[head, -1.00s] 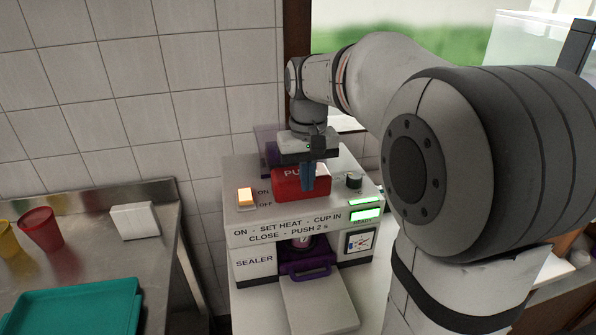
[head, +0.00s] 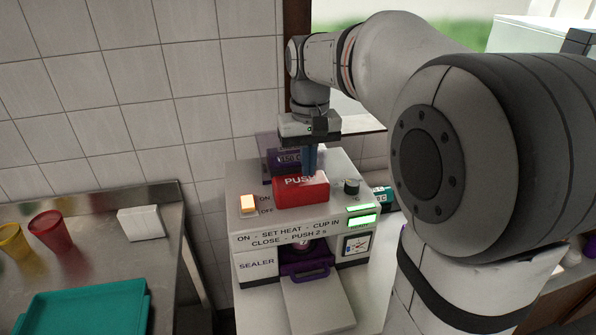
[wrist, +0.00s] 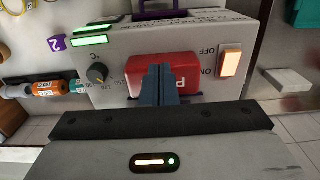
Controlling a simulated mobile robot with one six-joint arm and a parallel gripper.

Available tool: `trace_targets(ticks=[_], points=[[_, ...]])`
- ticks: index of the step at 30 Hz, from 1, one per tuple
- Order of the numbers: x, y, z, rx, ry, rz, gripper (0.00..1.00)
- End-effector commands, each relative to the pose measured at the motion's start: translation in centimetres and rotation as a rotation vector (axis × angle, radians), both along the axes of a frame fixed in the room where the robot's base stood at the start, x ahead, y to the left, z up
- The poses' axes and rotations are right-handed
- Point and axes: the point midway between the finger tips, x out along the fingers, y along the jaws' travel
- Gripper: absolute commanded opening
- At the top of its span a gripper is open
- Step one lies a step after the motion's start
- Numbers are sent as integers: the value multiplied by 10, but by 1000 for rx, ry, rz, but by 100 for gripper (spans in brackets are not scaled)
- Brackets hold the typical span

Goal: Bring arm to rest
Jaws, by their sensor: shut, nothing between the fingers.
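My gripper (head: 309,170) is shut and empty, its blue fingers together and pointing down. It is above the sealer (head: 257,265), over the back part of the red PUSH button (head: 301,190). In the wrist view the closed fingers (wrist: 158,72) overlap the red button (wrist: 190,68) and hide part of its label. I cannot tell for certain whether the fingertips touch it. My arm reaches in from the right of the head view and bends down at the wrist. The orange ON/OFF switch (head: 248,205) is lit.
Green lights (head: 362,221) glow on the sealer beside a black knob (head: 351,187). A purple drawer (head: 303,262) is at its front. On the left, a steel counter (head: 180,225) holds a teal tray (head: 85,310), red cup (head: 50,230), yellow cup (head: 13,242) and white block (head: 141,222).

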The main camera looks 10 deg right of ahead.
Motion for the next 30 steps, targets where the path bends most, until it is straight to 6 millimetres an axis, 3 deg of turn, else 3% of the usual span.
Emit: trace_targets(ticks=[4,19,23,30], points=[[-1,0,14,0,0,0,0],[-9,0,11,0,-11,0,0],[-39,1,4,-1,-60,2,0],[-119,2,-34,-3,-199,5,0]])
